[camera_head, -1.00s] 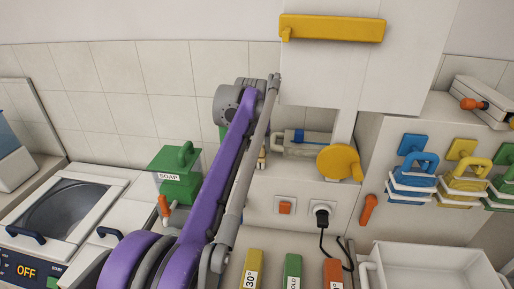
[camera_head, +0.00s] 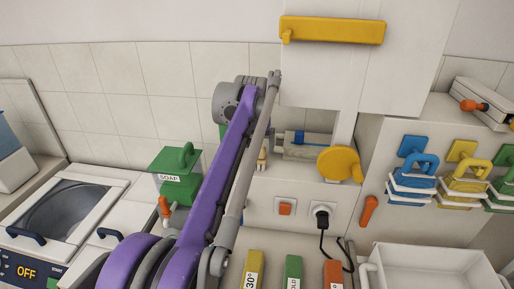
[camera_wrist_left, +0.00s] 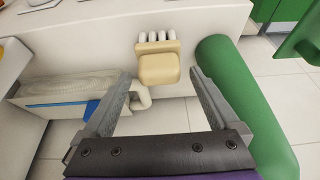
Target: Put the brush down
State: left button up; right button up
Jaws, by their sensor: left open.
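A beige block with a row of white bristle-like pegs, which looks like the brush (camera_wrist_left: 158,67), lies beyond my left gripper's fingertips in the left wrist view. It is against or in front of a white surface; I cannot tell what it rests on. A small beige piece (camera_head: 262,158) beside my arm in the head view may be the same thing. My left gripper (camera_wrist_left: 160,78) is open, with nothing visible between its fingers. In the head view my purple arm hides it. My right gripper is not in view.
A white and blue object (camera_head: 305,143) lies in the niche behind a yellow disc (camera_head: 340,163). A green soap box (camera_head: 180,187) stands left of my arm. A large green cylinder (camera_wrist_left: 235,95) is close to my right finger in the wrist view. A white basin (camera_head: 435,268) is at right.

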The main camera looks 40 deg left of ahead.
pick_arm(q)
jog(key=p+v, duration=0.1)
jog(key=v, duration=1)
jog(key=s+d+f+m+t+h, duration=0.1)
jog(key=s+d+f+m, duration=0.1)
jog(key=s+d+f, duration=0.35)
jog(key=s+d+f+m, duration=0.1)
jog(key=s+d+f, duration=0.1)
jog(key=d+f, duration=0.7)
jog(key=s+d+f+m, duration=0.1)
jog(key=s+d+f, duration=0.3)
jog(key=s+f, duration=0.2)
jog(key=s+d+f+m+h, duration=0.1)
jog(key=s+d+f, duration=0.3)
jog(key=f, duration=0.5)
jog(key=shift+s+f+m+t, duration=0.4)
jog(key=shift+s, duration=0.75)
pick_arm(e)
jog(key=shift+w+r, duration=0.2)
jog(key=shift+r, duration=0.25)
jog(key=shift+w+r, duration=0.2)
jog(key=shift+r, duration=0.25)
